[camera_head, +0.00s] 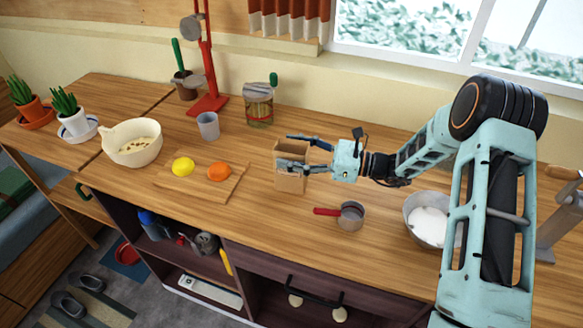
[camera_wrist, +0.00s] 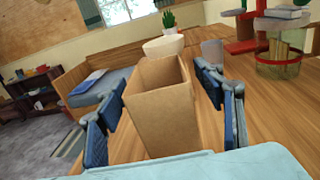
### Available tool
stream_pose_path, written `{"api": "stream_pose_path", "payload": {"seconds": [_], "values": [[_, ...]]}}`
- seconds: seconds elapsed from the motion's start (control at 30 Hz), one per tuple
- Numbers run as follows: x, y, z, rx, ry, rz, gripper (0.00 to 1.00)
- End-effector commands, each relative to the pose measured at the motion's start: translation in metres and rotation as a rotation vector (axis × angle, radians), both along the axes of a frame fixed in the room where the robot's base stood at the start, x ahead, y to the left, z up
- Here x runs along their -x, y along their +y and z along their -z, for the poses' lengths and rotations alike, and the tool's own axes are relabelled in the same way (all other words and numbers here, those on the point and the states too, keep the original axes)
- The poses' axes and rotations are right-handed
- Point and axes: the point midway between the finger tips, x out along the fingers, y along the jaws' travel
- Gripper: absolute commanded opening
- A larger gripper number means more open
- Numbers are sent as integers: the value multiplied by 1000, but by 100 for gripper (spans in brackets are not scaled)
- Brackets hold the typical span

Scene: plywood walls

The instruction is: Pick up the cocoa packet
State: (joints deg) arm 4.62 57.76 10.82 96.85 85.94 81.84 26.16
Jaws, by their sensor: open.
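The cocoa packet, which I take to be the open-topped brown paper packet (camera_head: 291,182), stands upright on the wooden counter near the middle of the head view. In the wrist view the packet (camera_wrist: 160,108) stands straight ahead, its open top facing up. My gripper (camera_head: 284,150) reaches in from the right at the packet's upper part. Its blue fingers (camera_wrist: 160,95) are open, one on each side of the packet, with visible gaps in the wrist view. One finger hides part of the packet in the head view.
A red-handled metal cup (camera_head: 351,216) stands close in front, right of the packet. A board (camera_head: 208,186) with a lemon and an orange lies to the left. A glass jar (camera_head: 258,108) and grey cup (camera_head: 208,125) stand behind. A metal bowl (camera_head: 411,228) sits right.

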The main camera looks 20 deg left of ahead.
Motion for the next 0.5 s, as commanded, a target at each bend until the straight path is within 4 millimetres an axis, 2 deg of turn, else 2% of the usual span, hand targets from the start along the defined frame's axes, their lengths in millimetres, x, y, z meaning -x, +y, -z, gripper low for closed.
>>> {"api": "stream_pose_path", "payload": {"seconds": [0.1,0.5], "values": [[0,0,0,0,0,0,60],[0,-1,0,0,0,0,16]]}}
